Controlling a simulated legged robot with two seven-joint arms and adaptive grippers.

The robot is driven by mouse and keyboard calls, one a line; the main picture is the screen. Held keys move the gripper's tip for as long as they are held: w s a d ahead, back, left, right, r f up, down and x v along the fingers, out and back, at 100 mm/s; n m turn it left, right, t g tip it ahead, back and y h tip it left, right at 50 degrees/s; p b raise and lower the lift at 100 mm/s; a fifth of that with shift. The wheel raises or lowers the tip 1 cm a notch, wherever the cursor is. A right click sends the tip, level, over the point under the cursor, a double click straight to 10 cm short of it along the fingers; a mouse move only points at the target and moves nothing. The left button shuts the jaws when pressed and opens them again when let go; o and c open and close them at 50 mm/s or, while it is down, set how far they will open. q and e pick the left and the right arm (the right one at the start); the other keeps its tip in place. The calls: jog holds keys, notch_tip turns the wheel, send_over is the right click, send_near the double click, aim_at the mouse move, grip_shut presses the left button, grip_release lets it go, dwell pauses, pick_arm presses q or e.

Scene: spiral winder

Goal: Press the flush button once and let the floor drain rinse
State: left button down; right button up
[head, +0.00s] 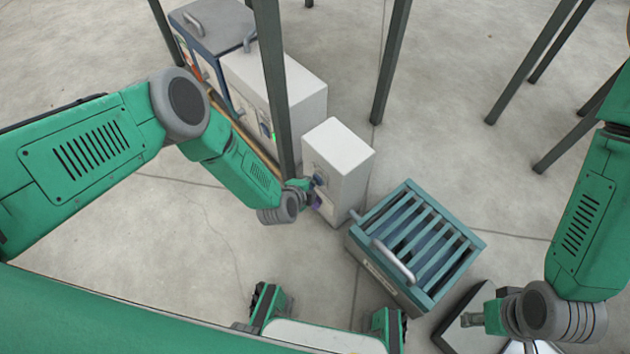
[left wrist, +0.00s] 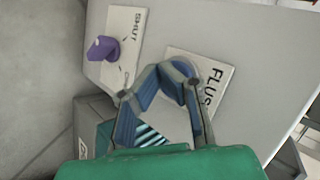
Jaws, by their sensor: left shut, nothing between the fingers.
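The white box (head: 346,150) stands upright with a plate marked FLUS… (left wrist: 216,72) on its front, partly covered by my fingers. A purple knob (left wrist: 103,48) sits on a second plate marked SHUT (left wrist: 130,27). The teal slatted drain box (head: 476,244) stands right of the white box. My right gripper (head: 472,319) is low at the right, its jaws unclear.
A larger white cabinet (head: 298,80) with a small green light and a grey-topped unit (head: 215,22) stand behind. Dark posts (head: 390,62) rise nearby. The drain box carries a raised grey handle (head: 392,262). A dark-edged panel (head: 462,312) lies by my right gripper. Concrete floor is open at left.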

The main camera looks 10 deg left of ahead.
pick_arm(q)
jog(key=shift+s+a+p, duration=0.45)
jog(key=shift+s, duration=0.2)
jog(key=s+a+p, duration=0.1)
jog(key=s, duration=0.1)
jog(key=s+a+p, duration=0.1)
jog(key=s+a, duration=0.1)
dwell(0.6)
dwell(0.7)
